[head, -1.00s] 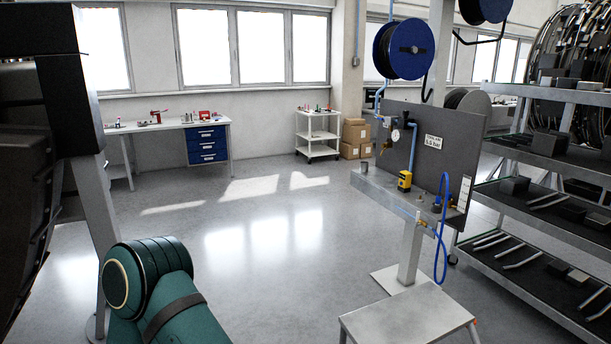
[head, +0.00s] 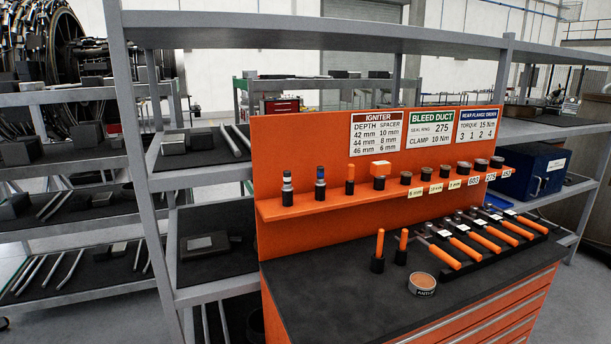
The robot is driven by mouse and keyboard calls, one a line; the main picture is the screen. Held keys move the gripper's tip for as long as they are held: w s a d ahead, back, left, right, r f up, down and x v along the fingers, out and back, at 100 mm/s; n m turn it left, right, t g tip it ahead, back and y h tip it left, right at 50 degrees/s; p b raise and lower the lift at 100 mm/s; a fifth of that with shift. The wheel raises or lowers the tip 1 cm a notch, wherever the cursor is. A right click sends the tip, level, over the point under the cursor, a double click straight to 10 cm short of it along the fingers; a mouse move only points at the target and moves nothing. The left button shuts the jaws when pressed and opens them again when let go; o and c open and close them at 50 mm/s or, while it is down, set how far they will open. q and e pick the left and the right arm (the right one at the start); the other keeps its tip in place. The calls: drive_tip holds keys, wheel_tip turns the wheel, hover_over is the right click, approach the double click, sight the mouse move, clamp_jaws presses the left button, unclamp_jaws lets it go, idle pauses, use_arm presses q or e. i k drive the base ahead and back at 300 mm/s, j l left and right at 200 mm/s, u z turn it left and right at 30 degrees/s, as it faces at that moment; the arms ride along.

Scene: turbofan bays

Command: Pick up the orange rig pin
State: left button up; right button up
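An orange tool bench stands in the middle of the head view. Two slim upright orange pieces stand in black holders on its dark top: a taller one (head: 380,243) and a shorter one (head: 403,240) just right of it. A third small orange upright piece (head: 350,180) stands in a black holder on the orange ledge (head: 300,208). I cannot tell from their shape alone which is the rig pin. Neither of my grippers is in view.
Orange-handled wrenches (head: 490,238) lie in a black rack at the right of the dark bench top (head: 340,300). A round tin (head: 422,284) sits near the front. Grey shelving (head: 145,170) stands close on the left. The bench top's front left is clear.

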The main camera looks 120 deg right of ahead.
sight(350, 167)
drive_tip(key=z, duration=4.3)
drive_tip(key=i+l+z, duration=0.35)
drive_tip(key=l, duration=0.3)
drive_tip(key=i+l+z, duration=0.35)
drive_tip(key=i+l, duration=0.1)
drive_tip(key=l, duration=0.15)
